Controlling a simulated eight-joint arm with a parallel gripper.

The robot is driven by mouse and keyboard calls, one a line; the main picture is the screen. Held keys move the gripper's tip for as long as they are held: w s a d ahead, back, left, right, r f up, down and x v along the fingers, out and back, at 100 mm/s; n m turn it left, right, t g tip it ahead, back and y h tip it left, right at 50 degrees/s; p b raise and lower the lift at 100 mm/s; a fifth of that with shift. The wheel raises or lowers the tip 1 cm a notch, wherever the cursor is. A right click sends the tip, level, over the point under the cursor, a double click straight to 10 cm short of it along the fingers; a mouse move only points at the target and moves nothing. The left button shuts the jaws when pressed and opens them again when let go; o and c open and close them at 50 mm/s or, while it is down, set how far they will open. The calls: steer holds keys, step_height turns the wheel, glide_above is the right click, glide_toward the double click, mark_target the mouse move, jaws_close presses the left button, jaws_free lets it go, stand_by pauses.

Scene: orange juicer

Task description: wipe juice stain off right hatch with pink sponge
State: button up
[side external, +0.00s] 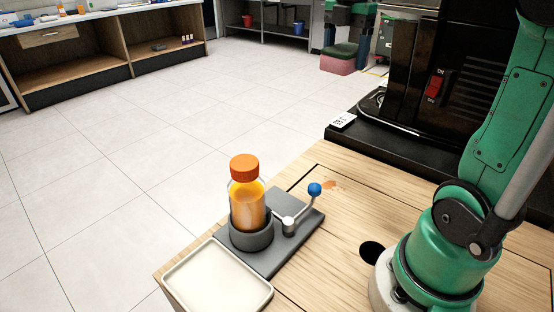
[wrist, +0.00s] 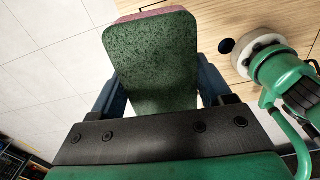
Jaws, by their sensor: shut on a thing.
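The pink sponge has a dark green scouring face. In the side external view the sponge (side external: 338,66) is at the top, well above and beyond the wooden table. My gripper (side external: 347,48) is shut on it with blue fingers. In the wrist view the sponge (wrist: 153,55) fills the middle, its green face toward the camera and a thin pink edge at the top, between the fingers of my gripper (wrist: 158,88). An orange juice stain (side external: 330,185) lies on the wooden hatch (side external: 362,203), just right of a blue-knobbed lever. The sponge is apart from the stain.
A bottle of orange juice (side external: 246,200) with an orange cap stands in a grey holder beside the blue-knobbed lever (side external: 315,190). A cream tray (side external: 218,275) lies at the table's front left. A black machine (side external: 463,85) stands at the back right. The floor left of the table is clear.

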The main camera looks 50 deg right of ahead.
steer(key=shift+s+d+n, duration=0.3)
steer(key=shift+s+d, duration=0.25)
steer(key=shift+d, duration=0.2)
glide_above(333, 176)
step_height(333, 176, down, 16)
steer(key=f, duration=0.1)
steer(key=shift+d+f, duration=0.2)
steer(key=shift+f, duration=3.45)
steer(key=shift+a+f, duration=0.35)
steer(key=shift+a, duration=0.15)
steer(key=shift+a+f, duration=0.2)
steer(key=shift+a, duration=0.5)
steer(key=shift+w+a, duration=0.1)
steer(key=shift+a, duration=2.55)
steer(key=shift+d, duration=2.35)
steer(key=shift+d+r, duration=0.1)
steer(key=shift+d, duration=1.35)
steer(key=shift+a, duration=3.95)
steer(key=shift+d, duration=3.8)
steer(key=shift+d+r, duration=0.2)
steer(key=shift+r, duration=0.55)
step_height(333, 176, up, 6)
steer(key=shift+r, duration=0.15)
